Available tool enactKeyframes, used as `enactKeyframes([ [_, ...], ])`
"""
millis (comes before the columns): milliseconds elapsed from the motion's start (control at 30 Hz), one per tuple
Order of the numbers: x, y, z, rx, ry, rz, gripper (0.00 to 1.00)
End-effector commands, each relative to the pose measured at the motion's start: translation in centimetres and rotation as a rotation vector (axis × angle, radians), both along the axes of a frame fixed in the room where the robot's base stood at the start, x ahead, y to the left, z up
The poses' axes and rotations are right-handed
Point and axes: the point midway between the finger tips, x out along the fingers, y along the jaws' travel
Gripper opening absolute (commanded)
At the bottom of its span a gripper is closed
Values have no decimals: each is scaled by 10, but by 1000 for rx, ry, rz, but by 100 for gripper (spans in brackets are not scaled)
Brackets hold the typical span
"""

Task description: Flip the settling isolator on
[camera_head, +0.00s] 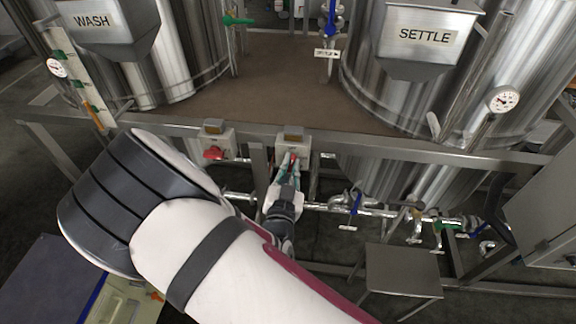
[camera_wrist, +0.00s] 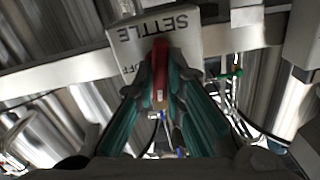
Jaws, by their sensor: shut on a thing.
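The settling isolator is a pale box (camera_head: 298,144) on the front rail, the right one of two, partly hidden by my gripper. In the wrist view the box (camera_wrist: 192,40) appears upside down, with the word SETTLE and part of an OFF mark at its left. Its red handle (camera_wrist: 160,62) stands out from the face between my fingers. My gripper (camera_head: 291,160) is at the box. Its teal fingers (camera_wrist: 160,84) are shut on the red handle, one on each side. The ON mark is not visible.
A second isolator with a red handle (camera_head: 213,153) sits left on the same rail (camera_head: 370,144). Steel tanks labelled WASH (camera_head: 92,21) and SETTLE (camera_head: 424,36) stand behind. Pipes with a blue valve (camera_head: 356,203) run below. A small metal stand (camera_head: 402,270) is at lower right.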

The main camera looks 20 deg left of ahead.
Motion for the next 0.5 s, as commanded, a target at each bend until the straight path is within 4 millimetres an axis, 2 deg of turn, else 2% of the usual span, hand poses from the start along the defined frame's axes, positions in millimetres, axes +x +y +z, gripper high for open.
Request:
enactKeyframes([
  [233,-2,0,1,-141,-34,-1,0],
  [500,-1,1,0,-214,-51,0,0],
])
